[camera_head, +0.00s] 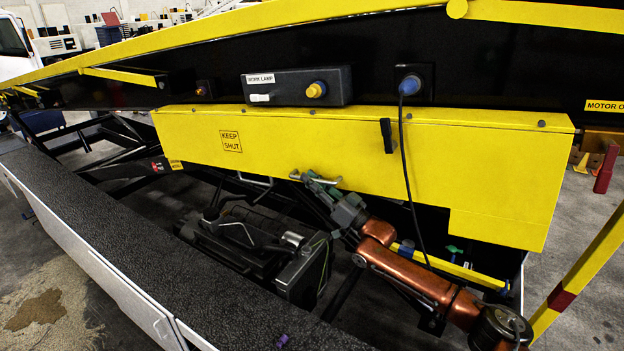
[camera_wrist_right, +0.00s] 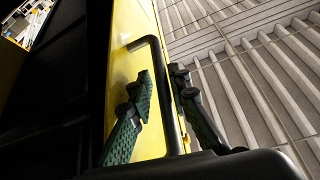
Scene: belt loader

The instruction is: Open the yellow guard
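The yellow guard (camera_head: 330,150) is a long panel with a "KEEP SHUT" label, hanging down against the side of the black belt frame. It also shows in the right wrist view (camera_wrist_right: 125,45). A bar handle (camera_wrist_right: 164,80) on the guard looks dark in the wrist view. My right gripper (camera_head: 318,182) is at the guard's lower edge. In the wrist view, its green-padded fingers (camera_wrist_right: 163,82) stand on either side of the bar, with a yellow gap showing on the left finger's side. The gripper looks open around the handle. My left gripper is not in view.
Above the guard are a work lamp box (camera_head: 298,86) and a plug with a black cable (camera_head: 406,130) hanging in front of the guard. A black latch-like piece (camera_head: 387,136) is on its face. Dark machinery (camera_head: 255,245) lies below, behind a dark ledge (camera_head: 130,230).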

